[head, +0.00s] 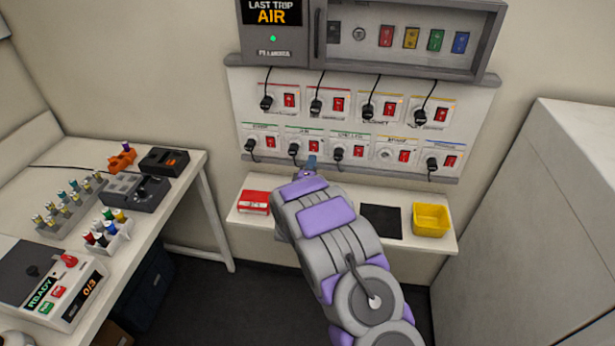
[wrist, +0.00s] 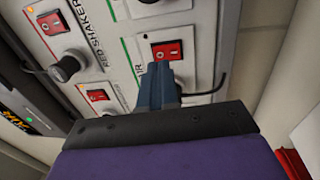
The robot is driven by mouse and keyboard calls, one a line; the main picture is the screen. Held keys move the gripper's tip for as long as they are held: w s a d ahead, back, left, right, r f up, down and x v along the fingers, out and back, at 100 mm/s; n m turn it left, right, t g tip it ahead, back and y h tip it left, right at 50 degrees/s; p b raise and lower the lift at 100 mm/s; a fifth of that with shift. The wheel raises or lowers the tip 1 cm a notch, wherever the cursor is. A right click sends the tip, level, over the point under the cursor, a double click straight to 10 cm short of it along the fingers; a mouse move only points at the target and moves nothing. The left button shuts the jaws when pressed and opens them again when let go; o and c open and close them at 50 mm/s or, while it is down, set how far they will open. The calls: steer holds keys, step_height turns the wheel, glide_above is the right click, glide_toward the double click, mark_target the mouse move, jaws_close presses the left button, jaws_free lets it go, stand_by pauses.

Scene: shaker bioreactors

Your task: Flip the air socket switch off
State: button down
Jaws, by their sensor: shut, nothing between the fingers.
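The air socket (head: 305,133) is second from the left in the lower row of the wall panel, with a green strip and a black plug (head: 293,149). Its red rocker switch (wrist: 167,50) shows in the wrist view beside a partly hidden label ending in "IR". I cannot tell which way the rocker is tilted. My gripper (head: 311,159) is shut and empty, with its blue-grey fingertips at the lower part of this socket. In the wrist view the fingertips (wrist: 160,70) overlap the socket close to the switch; contact is unclear.
Similar sockets with red switches surround it, including the red shaker one (wrist: 68,68). Above is a grey box with an AIR display (head: 270,14). Below, a shelf (head: 342,200) holds a red item (head: 254,201), a black mat (head: 381,221) and a yellow bin (head: 431,218). A bench (head: 185,165) stands left.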

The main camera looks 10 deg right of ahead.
mark_target(314, 146)
steer(key=x, duration=0.1)
steer(key=b+x, duration=0.1)
steer(key=x, duration=0.1)
steer(key=shift+w+a+f, duration=0.1)
steer(key=shift+w+f, duration=0.05)
steer(key=shift+w, duration=0.75)
steer(key=shift+w+r, duration=0.15)
steer(key=shift+r, duration=0.05)
steer(key=shift+d, duration=0.3)
